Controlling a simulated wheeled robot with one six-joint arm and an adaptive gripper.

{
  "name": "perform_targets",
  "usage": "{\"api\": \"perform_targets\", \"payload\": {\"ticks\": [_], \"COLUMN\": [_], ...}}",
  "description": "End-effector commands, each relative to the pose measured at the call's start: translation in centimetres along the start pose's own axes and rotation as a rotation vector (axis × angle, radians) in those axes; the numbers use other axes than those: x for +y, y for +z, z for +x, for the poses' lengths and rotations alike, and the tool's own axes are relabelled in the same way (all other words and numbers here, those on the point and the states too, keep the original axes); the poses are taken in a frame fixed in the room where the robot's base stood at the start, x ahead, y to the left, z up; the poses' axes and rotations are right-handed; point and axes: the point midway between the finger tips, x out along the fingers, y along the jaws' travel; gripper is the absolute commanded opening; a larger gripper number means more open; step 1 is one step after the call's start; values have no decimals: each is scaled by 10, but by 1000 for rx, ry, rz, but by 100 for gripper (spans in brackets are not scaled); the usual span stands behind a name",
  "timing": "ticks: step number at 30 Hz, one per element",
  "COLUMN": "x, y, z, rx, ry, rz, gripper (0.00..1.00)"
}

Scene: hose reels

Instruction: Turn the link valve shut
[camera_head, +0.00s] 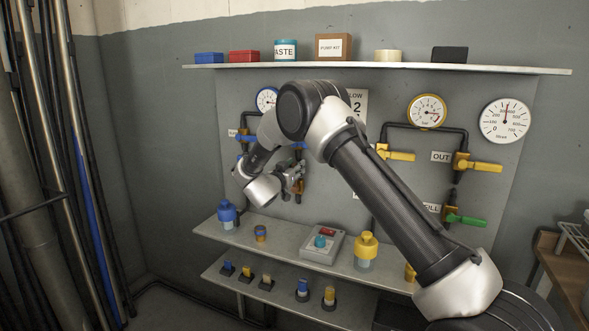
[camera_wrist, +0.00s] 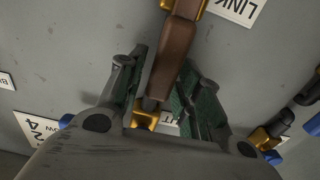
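The link valve has a brown lever (camera_wrist: 177,58) and brass fittings; it runs from upper middle down between my fingers in the wrist view. A white "LINK" label (camera_wrist: 238,10) is beside its upper end. My gripper (camera_wrist: 162,98) is open, with one green-padded finger on each side of the lever. Small gaps seem to show beside the lever, so I see no firm grip. In the head view my gripper (camera_head: 294,178) is close to the panel, at the valve's brass part (camera_head: 299,187). My arm and gripper hide most of the valve there.
Yellow-handled valves (camera_head: 398,156) (camera_head: 483,166) and a green-handled valve (camera_head: 467,220) are on the panel to the right. Below are a shelf with a blue bottle (camera_head: 228,215), a control box (camera_head: 322,246) and a yellow-capped bottle (camera_head: 365,252). Pipes (camera_head: 75,150) stand at left.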

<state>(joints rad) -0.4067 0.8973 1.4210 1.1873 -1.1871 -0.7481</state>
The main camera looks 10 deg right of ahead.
Motion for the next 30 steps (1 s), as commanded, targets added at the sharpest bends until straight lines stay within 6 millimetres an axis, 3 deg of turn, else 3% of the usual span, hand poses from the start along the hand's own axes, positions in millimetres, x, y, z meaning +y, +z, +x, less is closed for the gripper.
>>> {"api": "perform_targets", "payload": {"ticks": [1, 4, 5, 17, 30], "x": [0, 0, 0, 4, 32], "y": [0, 0, 0, 0, 6], "z": [0, 0, 0, 0, -1], "rx": [0, 0, 0, -1, -1], "ry": [0, 0, 0, 0, 1], "rz": [0, 0, 0, 37, 353], "gripper": [19, 1, 0, 0, 0]}}
